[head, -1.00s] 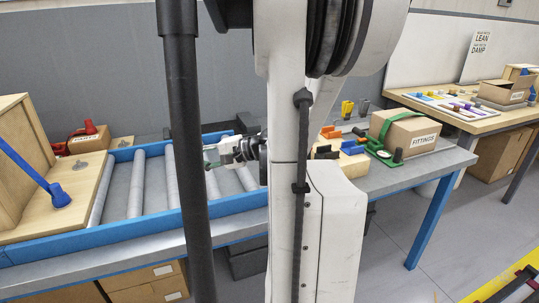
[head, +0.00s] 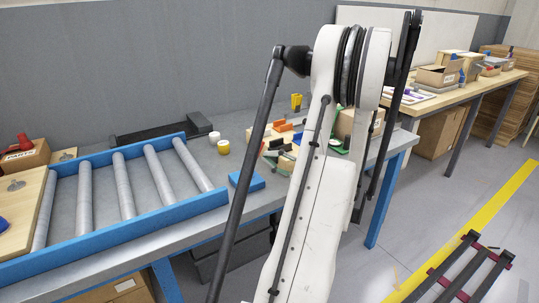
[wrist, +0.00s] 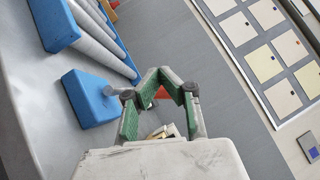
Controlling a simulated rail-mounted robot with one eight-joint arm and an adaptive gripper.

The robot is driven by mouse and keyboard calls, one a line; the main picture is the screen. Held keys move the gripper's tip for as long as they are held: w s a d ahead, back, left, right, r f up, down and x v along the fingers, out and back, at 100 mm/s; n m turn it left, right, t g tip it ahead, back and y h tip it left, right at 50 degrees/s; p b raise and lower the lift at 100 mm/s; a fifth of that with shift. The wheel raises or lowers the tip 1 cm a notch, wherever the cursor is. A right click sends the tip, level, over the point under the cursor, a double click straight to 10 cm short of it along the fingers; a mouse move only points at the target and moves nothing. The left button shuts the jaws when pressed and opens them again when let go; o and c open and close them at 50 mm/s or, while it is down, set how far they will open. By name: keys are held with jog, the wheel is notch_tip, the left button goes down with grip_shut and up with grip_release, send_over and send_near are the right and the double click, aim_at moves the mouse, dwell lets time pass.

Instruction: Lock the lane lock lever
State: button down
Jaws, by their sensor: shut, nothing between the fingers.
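The blue block (wrist: 88,98) that appears to be the lane lock sits on the grey bench beside the end of the blue-railed roller lane (wrist: 95,30). A grey rod (wrist: 118,90), perhaps its lever, sticks out from it toward my gripper. In the head view the blue block (head: 247,181) lies just right of the lane (head: 125,195). My gripper (wrist: 161,74) has green-padded fingers closed together at the tips, with nothing held. It appears just right of the rod in the wrist view; I cannot tell whether they touch. My arm hides much of the gripper in the head view.
A yellow roll (head: 223,147) and a white roll (head: 214,137) stand behind the block. Small coloured parts (head: 283,127) and a cardboard box (head: 346,124) lie on the right of the bench. A panel with pale squares (wrist: 270,50) fills the wrist view's upper right.

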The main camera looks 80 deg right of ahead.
jog(key=s+d+f+m+h+b, duration=0.1)
jog(key=s+f, duration=0.1)
jog(key=s, duration=0.1)
jog(key=s+d+f+m+h+b, duration=0.1)
jog(key=s+d+f, duration=0.1)
jog(key=s, duration=0.2)
jog(key=s+d+f+m+h+b, duration=0.1)
jog(key=s+d+f, duration=0.1)
jog(key=s+f, duration=0.1)
jog(key=shift+s+d+m, duration=0.1)
jog(key=shift+s+m, duration=0.3)
jog(key=shift+w, duration=0.15)
jog(key=b+x, duration=0.1)
jog(key=x, duration=0.8)
jog(key=shift+w+d+b, duration=0.1)
jog(key=shift+w+b, duration=0.15)
jog(key=shift+b, duration=0.1)
jog(key=shift+w+a+r+b, duration=0.15)
jog(key=shift+w+a+r, duration=0.2)
jog(key=shift+w, duration=0.2)
jog(key=shift+w+a+r+b, duration=0.15)
jog(key=shift+w+a+r, duration=0.1)
jog(key=shift+w+r, duration=0.25)
jog(key=shift+w+a+r, duration=0.2)
jog(key=shift+w+a, duration=0.1)
jog(key=shift+w, duration=0.25)
jog(key=shift+s+r, duration=0.1)
